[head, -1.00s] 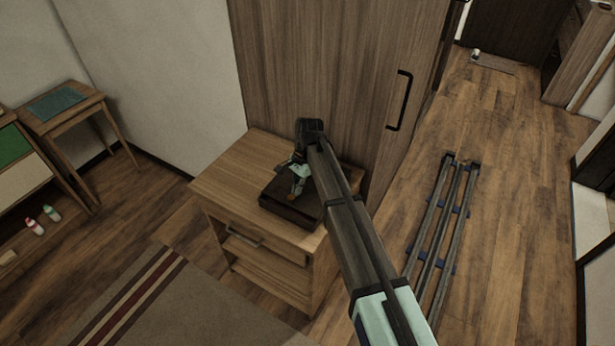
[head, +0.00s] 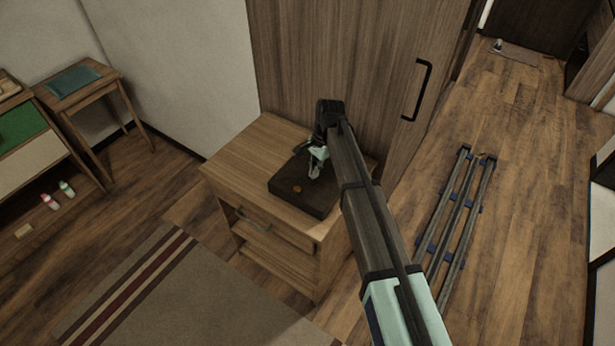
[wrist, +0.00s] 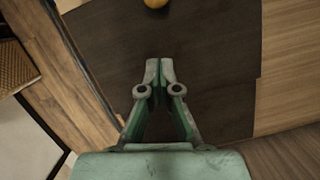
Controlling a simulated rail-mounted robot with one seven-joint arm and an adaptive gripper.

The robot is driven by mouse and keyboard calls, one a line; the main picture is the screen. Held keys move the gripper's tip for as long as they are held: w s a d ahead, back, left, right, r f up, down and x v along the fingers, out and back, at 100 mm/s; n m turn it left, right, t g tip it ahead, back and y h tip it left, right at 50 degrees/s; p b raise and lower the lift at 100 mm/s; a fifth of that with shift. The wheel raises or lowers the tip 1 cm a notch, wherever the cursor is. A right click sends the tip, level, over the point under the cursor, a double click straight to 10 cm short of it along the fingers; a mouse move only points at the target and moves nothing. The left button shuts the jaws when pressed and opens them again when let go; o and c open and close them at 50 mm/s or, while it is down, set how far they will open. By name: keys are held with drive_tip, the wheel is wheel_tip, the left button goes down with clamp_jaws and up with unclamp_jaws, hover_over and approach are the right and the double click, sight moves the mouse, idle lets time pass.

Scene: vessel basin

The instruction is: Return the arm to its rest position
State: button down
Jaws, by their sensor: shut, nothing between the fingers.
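My gripper (head: 315,172) hangs from my stretched-out arm over the dark box or tray (head: 291,201) on the wooden nightstand. In the wrist view my gripper (wrist: 159,64) points down over the dark surface, with its fingertips together and nothing between them. A small orange-brown round object (head: 297,189) lies on the dark surface, apart from the fingers. It also shows at the top edge of the wrist view (wrist: 156,3). My arm hides part of the nightstand's right side.
The nightstand (head: 245,160) stands against a tall wooden wardrobe (head: 330,60). A rail track (head: 450,215) lies on the floor at right. A small table (head: 80,90) and a shelf unit with bottles (head: 50,201) are at left. A striped rug (head: 130,290) covers the front floor.

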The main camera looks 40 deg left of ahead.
drive_tip(key=b+v, duration=0.2)
drive_tip(key=v, duration=0.7)
drive_tip(key=d+f+g+h, duration=0.1)
drive_tip(key=d+f, duration=1.4)
drive_tip(key=d, duration=0.3)
drive_tip(key=d+f, duration=1.5)
drive_tip(key=d, duration=0.3)
drive_tip(key=s+d+f+g, duration=0.1)
drive_tip(key=s+d+f, duration=0.4)
drive_tip(key=s+d, duration=0.3)
drive_tip(key=s+d+f+g, duration=0.1)
drive_tip(key=s+d+f, duration=0.45)
drive_tip(key=d, duration=0.45)
drive_tip(key=s+d, duration=0.4)
drive_tip(key=s, duration=0.5)
drive_tip(key=s+d+f+n+g, duration=0.1)
drive_tip(key=s+d, duration=0.4)
drive_tip(key=s, duration=0.4)
drive_tip(key=shift+d+f+y, duration=0.2)
drive_tip(key=shift+d+y, duration=0.1)
